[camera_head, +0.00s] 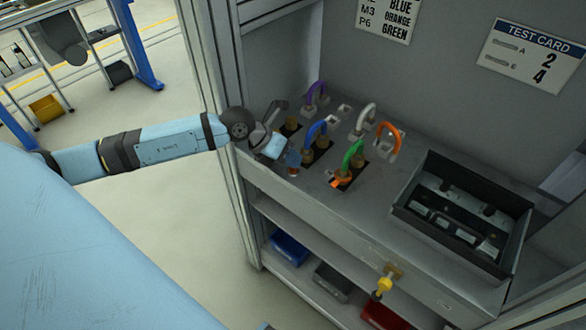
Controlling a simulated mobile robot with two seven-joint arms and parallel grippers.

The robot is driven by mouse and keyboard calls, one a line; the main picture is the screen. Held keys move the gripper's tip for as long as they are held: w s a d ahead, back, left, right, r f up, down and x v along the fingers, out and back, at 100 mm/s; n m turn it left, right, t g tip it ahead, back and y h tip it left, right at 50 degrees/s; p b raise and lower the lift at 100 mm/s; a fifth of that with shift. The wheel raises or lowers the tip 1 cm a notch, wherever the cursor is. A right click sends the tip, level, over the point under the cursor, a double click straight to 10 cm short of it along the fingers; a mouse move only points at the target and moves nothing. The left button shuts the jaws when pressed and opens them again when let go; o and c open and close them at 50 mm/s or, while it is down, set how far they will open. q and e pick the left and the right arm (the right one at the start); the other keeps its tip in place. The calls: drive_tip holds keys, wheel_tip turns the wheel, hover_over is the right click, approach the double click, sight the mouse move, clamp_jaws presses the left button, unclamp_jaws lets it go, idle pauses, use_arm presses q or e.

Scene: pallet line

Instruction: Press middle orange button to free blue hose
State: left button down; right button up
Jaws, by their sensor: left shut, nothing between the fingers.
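My left gripper (289,161) is shut and empty, reaching over the left part of the bench top. Its fingertips are at or just above a small orange button (293,172), which they partly cover; I cannot tell whether they touch it. This seems to be the middle button, at the near end of the blue hose's dark plate. The blue hose (316,128) arches up from a brass fitting on that plate. Another orange button (335,183) shows in front of the green hose (353,153). The third button is not visible, perhaps behind the gripper. My right gripper is not in view.
Purple (316,92), white (366,115) and orange (389,138) hoses stand close by. A black tray (408,205) is on the right. A cabinet post (213,60) rises beside my left wrist. Shelves with bins (288,249) lie below.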

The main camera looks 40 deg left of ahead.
use_arm(q)
drive_tip(key=shift+f, duration=0.45)
idle(0.5)
idle(0.3)
drive_tip(key=shift+r+p, duration=0.45)
drive_tip(key=shift+r, duration=0.4)
drive_tip(key=shift+r, duration=0.1)
wheel_tip(320, 180, up, 5)
drive_tip(key=p, duration=0.3)
drive_tip(key=shift+p, duration=0.4)
